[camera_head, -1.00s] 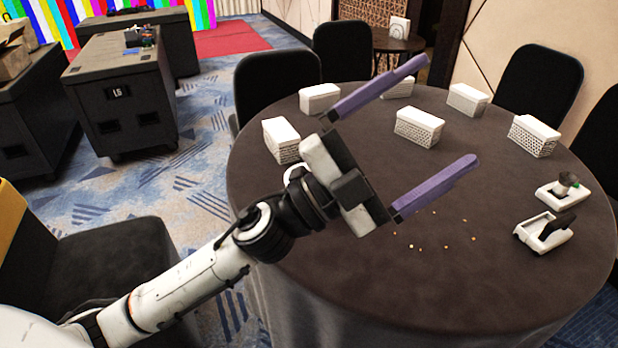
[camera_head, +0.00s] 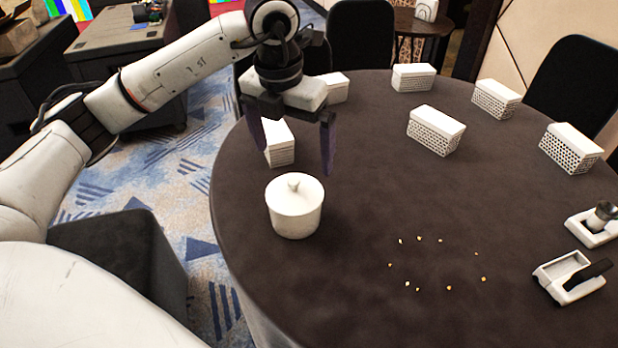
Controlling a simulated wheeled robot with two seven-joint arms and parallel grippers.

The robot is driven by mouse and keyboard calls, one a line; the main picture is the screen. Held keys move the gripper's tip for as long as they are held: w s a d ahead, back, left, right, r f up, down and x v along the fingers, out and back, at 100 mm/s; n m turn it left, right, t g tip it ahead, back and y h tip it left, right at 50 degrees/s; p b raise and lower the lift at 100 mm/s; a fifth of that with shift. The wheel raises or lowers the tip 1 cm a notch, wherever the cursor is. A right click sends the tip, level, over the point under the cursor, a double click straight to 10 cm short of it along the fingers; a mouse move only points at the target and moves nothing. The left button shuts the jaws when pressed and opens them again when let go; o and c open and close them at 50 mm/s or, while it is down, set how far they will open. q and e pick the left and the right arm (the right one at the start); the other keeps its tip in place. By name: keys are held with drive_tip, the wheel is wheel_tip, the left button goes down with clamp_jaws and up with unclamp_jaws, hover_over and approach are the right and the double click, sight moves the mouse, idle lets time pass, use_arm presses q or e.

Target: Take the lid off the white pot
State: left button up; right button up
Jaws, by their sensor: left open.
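The white pot (camera_head: 296,218) stands upright near the left edge of the round dark table. Its white lid (camera_head: 294,192), with a small round knob on top, sits on it. My left gripper (camera_head: 293,160) is open, with its purple fingers pointing down. It appears above and behind the pot in the picture, apart from the lid, with nothing between the fingers. My right gripper is not in view.
Several white lattice boxes (camera_head: 435,131) stand across the back of the dark table (camera_head: 380,200). Small crumb-like bits (camera_head: 420,238) lie in a ring right of the pot. Two white devices (camera_head: 570,277) sit at the right. Black chairs (camera_head: 361,45) surround the table.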

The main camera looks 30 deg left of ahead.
sight(294, 180)
use_arm(q)
drive_tip(key=f, duration=0.3)
drive_tip(key=shift+s+f, duration=0.2)
drive_tip(key=shift+f, duration=0.25)
drive_tip(key=f, duration=0.4)
drive_tip(key=shift+w+f, duration=0.2)
drive_tip(key=shift+f, duration=0.25)
drive_tip(key=shift+w, duration=0.1)
drive_tip(key=c, duration=0.8)
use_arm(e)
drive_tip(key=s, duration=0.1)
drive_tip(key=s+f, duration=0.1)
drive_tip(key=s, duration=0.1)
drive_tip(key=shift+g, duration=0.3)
